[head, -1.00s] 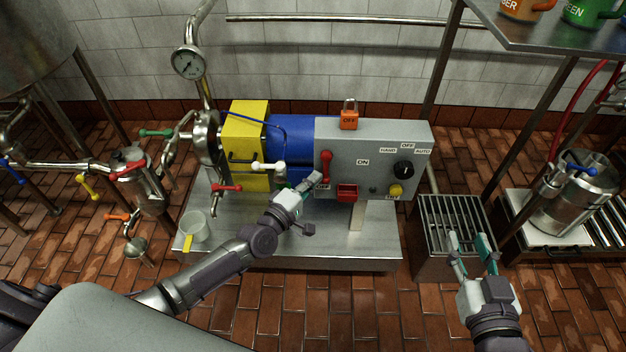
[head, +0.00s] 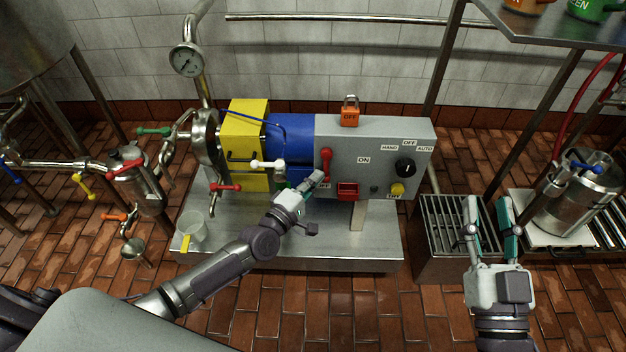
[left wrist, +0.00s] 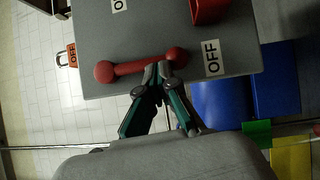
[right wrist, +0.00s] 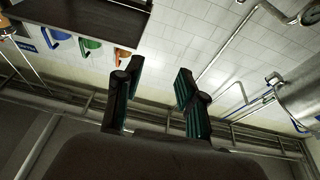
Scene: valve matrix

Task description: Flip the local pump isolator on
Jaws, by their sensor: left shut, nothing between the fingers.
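The pump isolator's red lever (head: 326,163) is on the left part of the grey control box (head: 340,134) and stands roughly vertical. An ON label (head: 363,160) is to its right and an OFF label (head: 324,186) below it, partly covered. My left gripper (head: 319,175) is shut and empty, its tips at the lever's lower end. In the left wrist view the tips (left wrist: 160,70) meet beside the red lever (left wrist: 140,66), near its ball at the OFF label (left wrist: 212,58); contact is unclear. My right gripper (head: 489,203) is open and empty, away from the box.
An orange padlock (head: 350,117) stands on the box. A red rectangular part (head: 347,191), a yellow button (head: 396,190) and a black knob (head: 405,168) are on its face. A white-handled valve (head: 268,164) is left of my left gripper. A drain grate (head: 452,215) is at right.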

